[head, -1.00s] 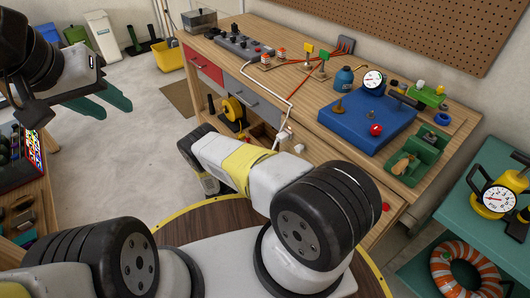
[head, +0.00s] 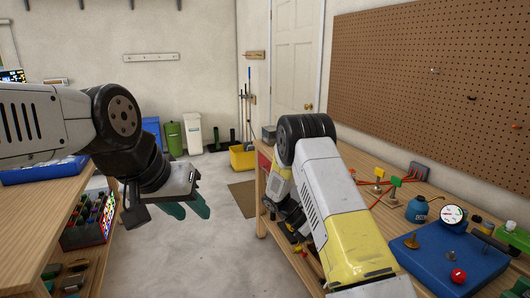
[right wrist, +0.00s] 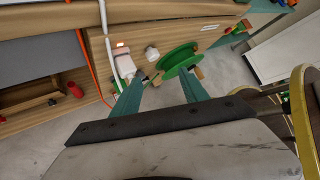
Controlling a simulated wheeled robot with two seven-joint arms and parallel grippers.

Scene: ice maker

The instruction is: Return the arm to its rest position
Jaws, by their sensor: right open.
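My left gripper (head: 187,208) hangs at the left-centre of the head view, over the open floor. Its two teal fingers point down and right, slightly apart, with nothing seen between them. My right arm reaches away beside the wooden workbench (head: 350,170) in the head view, and its gripper is mostly hidden behind the arm. In the right wrist view my right gripper (right wrist: 159,76) is open, its teal fingers well apart and empty. A green round reel or wheel (right wrist: 180,58) shows beyond the fingertips; contact cannot be told.
A blue board (head: 450,262) with small parts and a gauge (head: 453,214) lies on the bench at right. Shelving with a colourful bin (head: 88,218) stands at left. A yellow bucket (head: 243,158) stands at the back.

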